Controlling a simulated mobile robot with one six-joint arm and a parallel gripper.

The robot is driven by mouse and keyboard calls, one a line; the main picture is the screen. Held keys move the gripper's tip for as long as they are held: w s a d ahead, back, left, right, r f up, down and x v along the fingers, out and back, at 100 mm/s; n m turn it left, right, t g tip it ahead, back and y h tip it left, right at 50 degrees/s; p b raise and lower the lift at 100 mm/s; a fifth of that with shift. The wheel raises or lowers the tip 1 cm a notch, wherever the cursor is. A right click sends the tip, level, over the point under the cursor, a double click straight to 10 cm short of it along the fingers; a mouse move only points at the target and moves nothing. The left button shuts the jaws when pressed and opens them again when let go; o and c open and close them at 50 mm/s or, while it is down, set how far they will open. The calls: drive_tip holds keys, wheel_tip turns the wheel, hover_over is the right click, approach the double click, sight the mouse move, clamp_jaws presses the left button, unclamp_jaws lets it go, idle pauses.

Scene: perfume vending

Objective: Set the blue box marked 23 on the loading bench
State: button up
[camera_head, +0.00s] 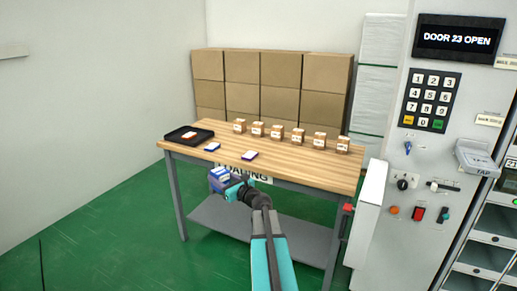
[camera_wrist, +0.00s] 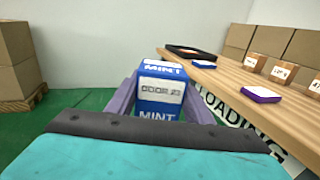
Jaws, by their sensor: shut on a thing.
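The blue box (camera_wrist: 160,92) is held between the fingers of my gripper (camera_wrist: 161,110) in the wrist view. It carries the word MINT and a white label that seems to read DOOR 23. In the head view the blue box (camera_head: 220,178) is at the end of my arm, in front of the loading bench (camera_head: 310,163). My gripper (camera_head: 230,185) is shut on it. The box is apart from the bench top, out past its front edge. The bench has a wooden top, grey legs and a LOADING sign on its front.
A black tray (camera_head: 189,136) with an orange-and-white item stands at the bench's left end. Several small brown boxes (camera_head: 298,135) line the back. The front right top is clear. A vending machine (camera_head: 425,150) reads DOOR 23 OPEN.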

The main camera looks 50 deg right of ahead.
drive_tip(key=s+d+r+m+g+h+b, duration=0.1)
drive_tip(key=s+d+r+m+h, duration=0.15)
drive_tip(key=d, duration=0.45)
drive_tip(key=s+d+r+m+h+b, duration=0.1)
drive_tip(key=s+d+h, duration=0.15)
drive_tip(key=d, duration=0.45)
drive_tip(key=s+d+r+m+g+h+b, duration=0.1)
drive_tip(key=s+d+m+h, duration=0.15)
drive_tip(key=d, duration=0.45)
wheel_tip(320, 180, up, 8)
drive_tip(key=m+g+h+b, duration=0.2)
drive_tip(key=m+g+h, duration=0.2)
drive_tip(key=h, duration=0.2)
hover_over(308, 168)
drive_tip(key=shift+w+f, duration=0.1)
drive_tip(key=shift+f, duration=0.1)
drive_tip(key=shift+f+b, duration=1.8)
drive_tip(key=shift+f, duration=1.25)
drive_tip(key=shift+f, duration=0.1)
drive_tip(key=shift+f+b, duration=1.3)
drive_tip(key=shift+f, duration=0.5)
drive_tip(key=shift+f, duration=0.15)
drive_tip(key=o, duration=1.1)
drive_tip(key=shift+r, duration=0.2)
